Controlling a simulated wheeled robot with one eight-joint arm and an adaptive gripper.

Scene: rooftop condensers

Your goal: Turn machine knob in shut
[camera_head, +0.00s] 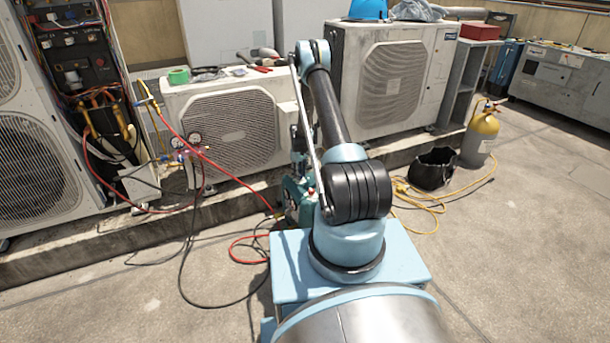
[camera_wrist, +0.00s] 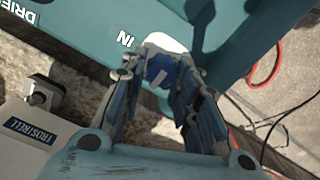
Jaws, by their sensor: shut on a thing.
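The teal machine (camera_wrist: 100,30) fills the upper part of the wrist view, with white "IN" lettering. Beside the lettering is a blue knob (camera_wrist: 160,70) with a pale mark, in front of a white patch. My gripper (camera_wrist: 158,78) has its two dark, jointed fingers on either side of the knob and is shut on it. The fingers hide the knob's sides, and I cannot tell its exact setting. In the head view the teal machine (camera_head: 297,200) stands on the ground, partly hidden by my arm; the knob cannot be made out there.
A condenser (camera_head: 232,130) with tools on top and a larger one (camera_head: 390,80) stand behind. Gauges (camera_head: 194,140), red and black hoses (camera_head: 245,250) lie left. The right foreground floor is clear.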

